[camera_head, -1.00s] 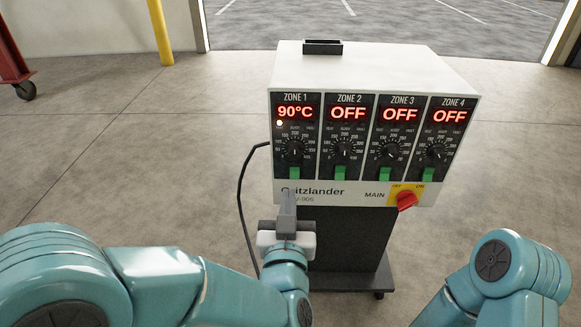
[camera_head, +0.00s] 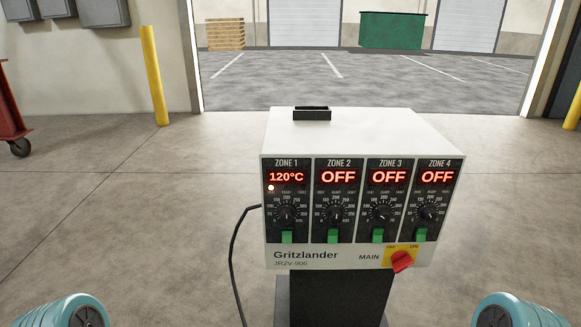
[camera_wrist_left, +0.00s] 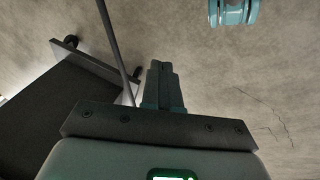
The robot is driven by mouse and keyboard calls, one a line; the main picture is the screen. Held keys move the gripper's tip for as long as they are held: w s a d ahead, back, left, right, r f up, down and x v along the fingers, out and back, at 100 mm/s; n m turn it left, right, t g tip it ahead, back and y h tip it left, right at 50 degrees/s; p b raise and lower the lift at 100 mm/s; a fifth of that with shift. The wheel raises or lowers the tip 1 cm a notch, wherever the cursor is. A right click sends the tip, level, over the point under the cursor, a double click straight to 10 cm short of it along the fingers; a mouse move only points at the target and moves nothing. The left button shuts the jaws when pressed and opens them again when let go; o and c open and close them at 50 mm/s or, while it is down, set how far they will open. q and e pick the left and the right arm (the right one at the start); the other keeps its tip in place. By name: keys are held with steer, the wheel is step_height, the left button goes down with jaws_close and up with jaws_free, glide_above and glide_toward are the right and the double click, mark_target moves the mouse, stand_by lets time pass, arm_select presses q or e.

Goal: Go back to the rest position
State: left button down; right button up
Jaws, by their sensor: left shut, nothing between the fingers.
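The white Gritzlander controller (camera_head: 345,262) stands on a dark stand in the middle of the head view. Its Zone 1 display (camera_head: 286,177) reads 120°C with a small light lit below it. The Zone 2, 3 and 4 displays read OFF. The red main switch (camera_head: 402,261) sits at its lower right. My left gripper (camera_wrist_left: 162,68) shows in the left wrist view, shut and empty, above the floor and apart from the stand (camera_wrist_left: 45,110). In the head view only rounded parts of my two arms show at the bottom corners; my right gripper is not in view.
A black cable (camera_head: 233,255) hangs from the controller's left side. A yellow post (camera_head: 154,75) and a red wheeled frame (camera_head: 10,110) stand at the left. The concrete floor around the stand is clear. An open doorway leads to a lot with a green dumpster (camera_head: 392,30).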

arm_select(q)
steer(key=s+d+r+g+p, duration=0.1)
steer(key=s+r+p, duration=0.1)
steer(key=r+p, duration=1.2)
steer(key=s+d+r+g+h+p, duration=0.1)
steer(key=s+r+p, duration=0.1)
steer(key=r+p, duration=1.3)
steer(key=shift+r, duration=0.2)
